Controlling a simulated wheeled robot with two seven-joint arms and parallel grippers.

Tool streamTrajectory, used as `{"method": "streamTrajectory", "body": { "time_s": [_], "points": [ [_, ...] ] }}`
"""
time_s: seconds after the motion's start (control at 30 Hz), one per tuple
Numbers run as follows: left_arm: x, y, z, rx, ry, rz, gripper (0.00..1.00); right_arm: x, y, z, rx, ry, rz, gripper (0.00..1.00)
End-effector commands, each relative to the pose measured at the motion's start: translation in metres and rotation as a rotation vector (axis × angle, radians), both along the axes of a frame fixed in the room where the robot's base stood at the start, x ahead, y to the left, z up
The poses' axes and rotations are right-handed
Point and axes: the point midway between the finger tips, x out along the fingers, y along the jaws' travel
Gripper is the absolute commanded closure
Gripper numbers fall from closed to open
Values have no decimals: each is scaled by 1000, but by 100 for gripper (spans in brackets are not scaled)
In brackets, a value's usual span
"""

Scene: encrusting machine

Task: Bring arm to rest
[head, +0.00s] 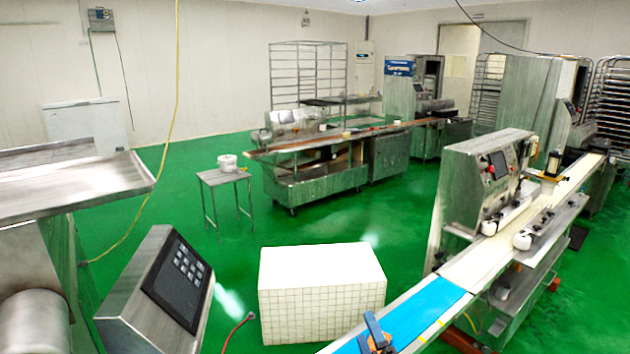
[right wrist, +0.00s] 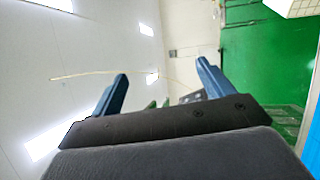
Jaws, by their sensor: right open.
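My right gripper (head: 377,335) shows at the bottom edge of the head view, in front of the blue section of the conveyor belt (head: 430,305). Only its blue finger and an orange part show there; the rest is cut off. In the right wrist view the gripper's two blue fingers (right wrist: 162,72) stand wide apart with nothing between them. The gripper is open and empty. My left gripper is in neither view.
A white tiled block (head: 320,295) stands on the green floor left of the conveyor. An encrusting machine (head: 480,185) stands over the conveyor at right. A control panel (head: 175,280) and a metal tray (head: 70,185) are at left. Open floor lies behind the block.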

Motion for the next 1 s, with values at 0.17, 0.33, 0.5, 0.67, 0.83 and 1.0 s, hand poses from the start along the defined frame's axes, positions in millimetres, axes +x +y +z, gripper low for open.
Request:
{"method": "streamTrajectory", "body": {
  "time_s": [0.17, 0.33, 0.5, 0.67, 0.83, 1.0],
  "points": [
    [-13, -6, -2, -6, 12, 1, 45, -27, -52, -63, 348, 349, -181, 20],
    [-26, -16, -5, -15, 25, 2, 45, -77, -85, -130, 652, 676, -370, 20],
    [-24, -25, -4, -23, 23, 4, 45, -139, -101, -182, 887, 955, -551, 20],
    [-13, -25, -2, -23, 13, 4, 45, -183, -104, -207, 1009, 1120, -666, 20],
    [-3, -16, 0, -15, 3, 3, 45, -221, -105, -223, 1094, 1248, -764, 20],
    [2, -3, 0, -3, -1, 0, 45, -252, -104, -232, 1153, 1346, -841, 20]
  ]
}}
